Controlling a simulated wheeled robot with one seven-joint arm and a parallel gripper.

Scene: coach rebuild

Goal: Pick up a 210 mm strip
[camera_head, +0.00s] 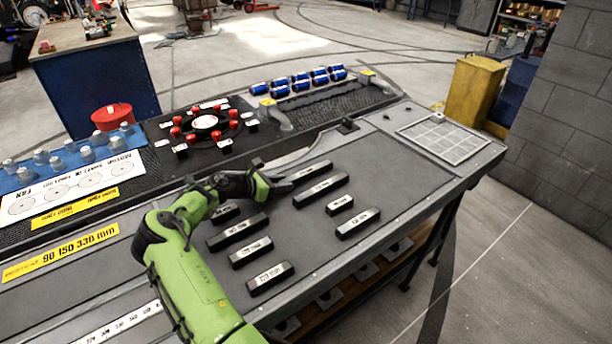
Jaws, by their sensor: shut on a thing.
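Several black strips with white labels lie in two columns on the grey bench top (392,170). The right column has a long strip at the back (313,171), another long one (321,190), a short one (339,205) and a medium one (358,224). The left column has a partly hidden strip (226,212), a longer one (238,231) and two more (251,252) (269,278). The labels are too small to read surely. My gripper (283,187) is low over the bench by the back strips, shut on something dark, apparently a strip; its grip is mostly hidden.
A white grid tray (443,138) lies at the bench's right end. A black panel with red knobs (204,124) and blue cylinders (298,82) are behind. A yellow bin (473,85) stands beyond.

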